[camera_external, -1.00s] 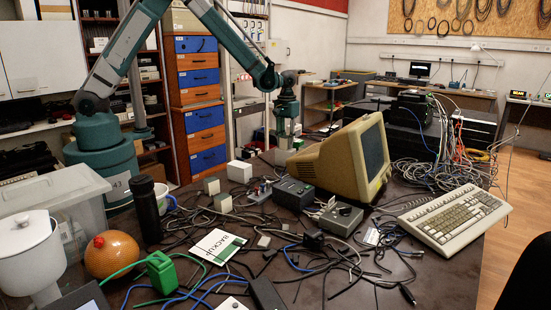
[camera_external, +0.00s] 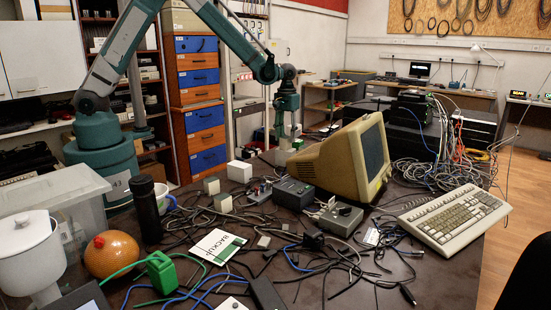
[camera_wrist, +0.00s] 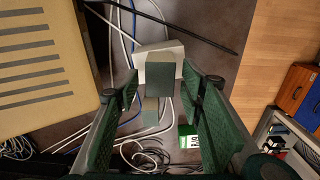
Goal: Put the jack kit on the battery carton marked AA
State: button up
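My gripper (camera_wrist: 162,88) points down over the table, with a visible gap between its green fingers. A grey-green block (camera_wrist: 160,72) shows between the fingers, apart from both in the picture. It overlaps a larger white box (camera_wrist: 160,50). A small green-and-white box (camera_wrist: 188,140) lies by the right finger, partly covered; its marking is too small to read surely. In the external view my gripper (camera_external: 286,132) is behind the beige monitor, above the white box (camera_external: 284,145) and beside the green-and-white box (camera_external: 298,143). I cannot tell which box is the jack kit or the AA carton.
The beige monitor (camera_external: 345,163) stands close to the gripper. Cables (camera_external: 325,245) cover much of the table. Small pale blocks (camera_external: 223,202), a grey device (camera_external: 293,193) and a keyboard (camera_external: 457,217) stand around.

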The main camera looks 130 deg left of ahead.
aim_at(286, 137)
notch_tip(286, 137, up, 9)
dwell(0.4)
dwell(0.6)
dwell(0.3)
jog(key=w+d+r+m+t+y, duration=0.1)
jog(key=w+d+r+m, duration=0.15)
jog(key=d+r, duration=0.65)
jog(key=w+d+r+m+t, duration=0.1)
jog(key=w+d+r+m, duration=0.15)
jog(key=d, duration=1.15)
jog(key=w+d+r+m+t+y, duration=0.1)
jog(key=w+d+r+m, duration=0.15)
jog(key=d+r, duration=0.65)
jog(key=s+d+m+t, duration=0.1)
jog(key=s+d+m, duration=0.2)
jog(key=d, duration=0.8)
jog(key=s+d+f+m+t+h, duration=0.1)
jog(key=s+d+m, duration=0.3)
jog(key=s+d, duration=0.3)
jog(key=s+d+m+t+h, duration=0.1)
jog(key=s+d, duration=0.4)
jog(key=d, duration=1.2)
jog(key=shift+s+d+f+m+t, duration=0.2)
jog(key=shift+s+f+m+t, duration=0.3)
jog(key=shift+m, duration=0.75)
